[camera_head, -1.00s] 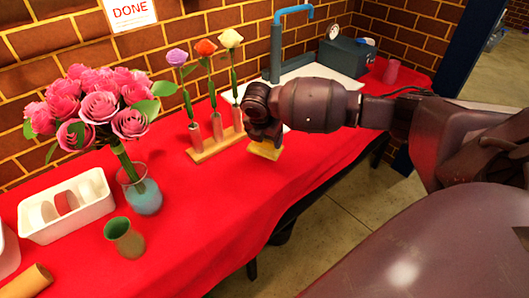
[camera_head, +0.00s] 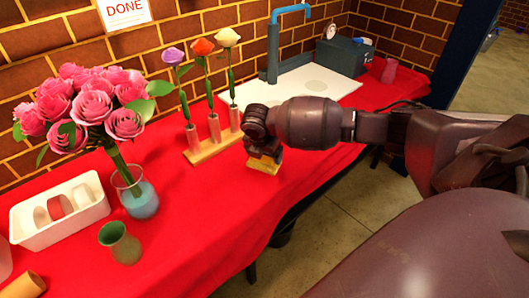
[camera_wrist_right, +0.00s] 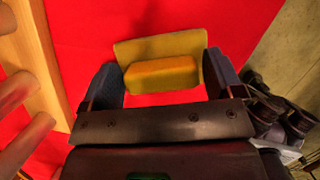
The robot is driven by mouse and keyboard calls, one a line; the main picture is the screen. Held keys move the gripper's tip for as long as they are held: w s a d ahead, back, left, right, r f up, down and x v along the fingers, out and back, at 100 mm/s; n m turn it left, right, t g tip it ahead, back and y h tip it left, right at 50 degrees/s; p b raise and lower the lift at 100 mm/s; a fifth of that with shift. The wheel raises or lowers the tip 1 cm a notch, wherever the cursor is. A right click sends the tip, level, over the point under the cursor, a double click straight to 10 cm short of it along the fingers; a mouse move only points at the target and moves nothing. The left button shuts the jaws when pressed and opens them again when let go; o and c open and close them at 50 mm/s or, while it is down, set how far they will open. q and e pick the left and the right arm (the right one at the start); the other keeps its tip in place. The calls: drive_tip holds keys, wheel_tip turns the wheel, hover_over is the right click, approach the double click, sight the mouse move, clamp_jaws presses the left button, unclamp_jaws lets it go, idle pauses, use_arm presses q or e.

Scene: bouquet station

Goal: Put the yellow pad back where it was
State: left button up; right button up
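The yellow pad (camera_head: 264,164) is just below my right gripper (camera_head: 263,153), over the red cloth to the right of the flower stand. In the right wrist view the yellow pad (camera_wrist_right: 160,47) has a raised orange-yellow block on top. The two dark fingers of my right gripper (camera_wrist_right: 164,76) flank this block closely, one at each end, and look shut on it. I cannot tell whether the pad touches the cloth. My left gripper is not in view.
A wooden stand (camera_head: 213,148) holding three flowers is just left of the pad. A white board (camera_head: 322,84) lies behind. The table's front edge is near.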

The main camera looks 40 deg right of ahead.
drive_tip(key=shift+o, duration=0.9)
drive_tip(key=p+v, duration=0.1)
drive_tip(key=v, duration=0.5)
drive_tip(key=shift+w+r+p, duration=0.1)
drive_tip(key=shift+p, duration=0.25)
wheel_tip(320, 180, up, 5)
drive_tip(key=p, duration=0.1)
hover_over(262, 163)
drive_tip(key=a, duration=0.1)
drive_tip(key=shift+s+a+r, duration=0.4)
drive_tip(key=shift+s, duration=0.15)
